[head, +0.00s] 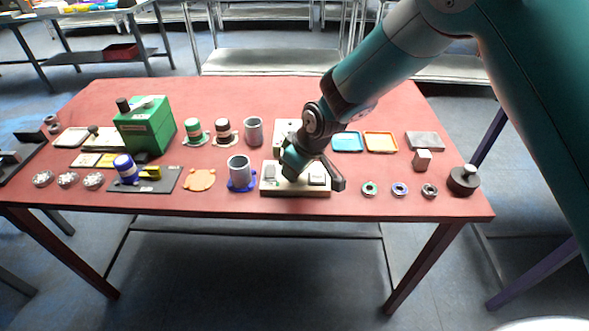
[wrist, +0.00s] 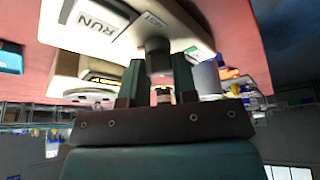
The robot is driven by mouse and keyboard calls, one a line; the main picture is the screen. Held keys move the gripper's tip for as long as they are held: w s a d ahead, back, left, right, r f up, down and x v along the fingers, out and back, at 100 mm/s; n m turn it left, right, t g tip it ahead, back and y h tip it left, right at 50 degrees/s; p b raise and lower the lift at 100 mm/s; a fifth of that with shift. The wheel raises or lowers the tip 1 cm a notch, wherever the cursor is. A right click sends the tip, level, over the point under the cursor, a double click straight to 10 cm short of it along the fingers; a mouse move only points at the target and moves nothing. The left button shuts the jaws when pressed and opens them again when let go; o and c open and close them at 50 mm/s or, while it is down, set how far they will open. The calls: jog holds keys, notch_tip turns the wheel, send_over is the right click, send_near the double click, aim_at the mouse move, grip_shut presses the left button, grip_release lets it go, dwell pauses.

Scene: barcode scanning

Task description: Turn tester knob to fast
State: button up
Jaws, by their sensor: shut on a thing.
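The tester is a cream box (head: 296,192) at the front middle of the table in the head view. In the head view my gripper (head: 293,168) reaches down over the tester and hides the knob.
A cream panel (head: 282,132) stands close behind the tester. A grey cup on a blue base (head: 239,173) is just left. Several small rings (head: 369,188) lie to the right, with blue (head: 347,142) and orange (head: 381,142) trays behind. A green machine (head: 146,128) stands further left.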

jog(key=m+h, duration=0.1)
jog(key=m, duration=0.1)
jog(key=m+t, duration=0.1)
jog(key=m, duration=0.2)
jog(key=shift+a+m+h+b, duration=0.1)
jog(key=shift+m+h+b, duration=0.2)
jog(key=shift+h+b, duration=0.1)
jog(key=m+h, duration=0.1)
jog(key=m, duration=0.1)
jog(key=m+h, duration=0.1)
jog(key=m, duration=0.2)
jog(key=shift+t+b, duration=0.35)
jog(key=shift+t, duration=0.05)
jog(key=shift+m, duration=0.4)
jog(key=o, duration=0.9)
jog(key=shift+r, duration=0.1)
jog(key=b+v, duration=0.1)
jog(key=v, duration=1.6)
jog(key=shift+s+a+r, duration=0.1)
jog(key=shift+a+r, duration=0.05)
jog(key=shift+r, duration=0.05)
